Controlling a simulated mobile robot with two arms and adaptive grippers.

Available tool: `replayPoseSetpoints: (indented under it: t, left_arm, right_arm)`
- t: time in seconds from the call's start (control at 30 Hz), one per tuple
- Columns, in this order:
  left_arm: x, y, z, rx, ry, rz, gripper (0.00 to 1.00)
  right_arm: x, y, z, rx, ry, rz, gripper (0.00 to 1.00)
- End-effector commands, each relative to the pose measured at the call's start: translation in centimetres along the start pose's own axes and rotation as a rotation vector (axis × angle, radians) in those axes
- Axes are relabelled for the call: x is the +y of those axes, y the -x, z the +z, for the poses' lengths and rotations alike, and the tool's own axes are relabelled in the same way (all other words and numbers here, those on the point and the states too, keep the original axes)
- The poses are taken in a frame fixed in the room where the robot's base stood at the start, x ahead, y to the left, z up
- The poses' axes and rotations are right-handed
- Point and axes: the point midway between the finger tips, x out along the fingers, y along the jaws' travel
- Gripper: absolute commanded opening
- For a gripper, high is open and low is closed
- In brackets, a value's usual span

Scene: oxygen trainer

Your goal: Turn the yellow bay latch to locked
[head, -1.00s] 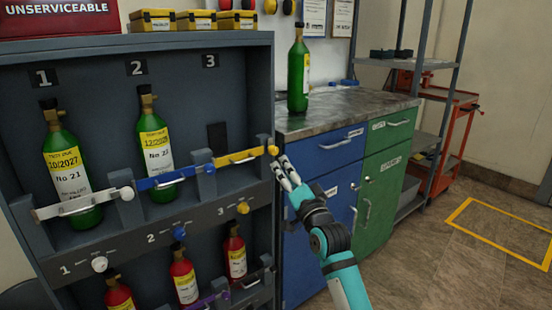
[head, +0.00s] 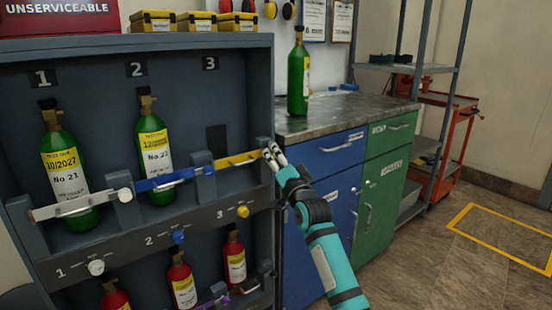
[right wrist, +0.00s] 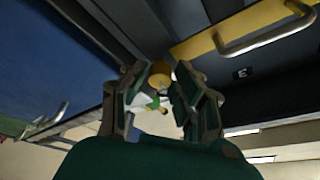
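The yellow bar (head: 240,160) runs across bay 3 at the right end of the grey cabinet. It carries a metal handle, also seen in the right wrist view (right wrist: 275,38). The bar's round yellow end knob (right wrist: 186,72) shows just beyond my fingertips in the wrist view. In the head view my right gripper (head: 272,152) hides that knob. The fingers are apart, with the knob near the right-hand finger; contact cannot be told. A separate yellow knob (head: 243,212) sits below, beside the number 3. My left gripper is not in view.
Bays 1 and 2 hold green bottles (head: 68,165) behind a white bar (head: 75,207) and a blue bar (head: 170,180). Red bottles (head: 182,285) stand below. A blue and green workbench (head: 345,112) with a green bottle (head: 299,75) adjoins the cabinet's right side.

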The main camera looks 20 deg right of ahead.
Motion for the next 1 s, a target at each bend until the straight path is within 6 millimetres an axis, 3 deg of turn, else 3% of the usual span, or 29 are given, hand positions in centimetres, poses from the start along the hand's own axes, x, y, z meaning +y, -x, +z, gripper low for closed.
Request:
replayPoseSetpoints:
  t: [0.03, 0.2, 0.57, 1.0]
  left_arm:
    - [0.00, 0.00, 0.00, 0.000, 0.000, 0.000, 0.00]
    - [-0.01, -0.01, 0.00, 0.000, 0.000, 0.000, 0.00]
    - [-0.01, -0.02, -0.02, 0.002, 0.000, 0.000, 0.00]
    - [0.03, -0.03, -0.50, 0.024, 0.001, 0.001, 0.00]
  right_arm:
    - [0.02, 0.01, -0.01, 0.000, 0.000, 0.000, 0.20]
    - [0.03, 0.02, -0.01, 0.000, 0.000, 0.000, 0.00]
    - [0.11, 0.03, -0.05, -0.001, 0.045, -0.015, 0.00]
    - [0.43, -0.02, -0.26, -0.015, 0.359, -0.124, 0.00]
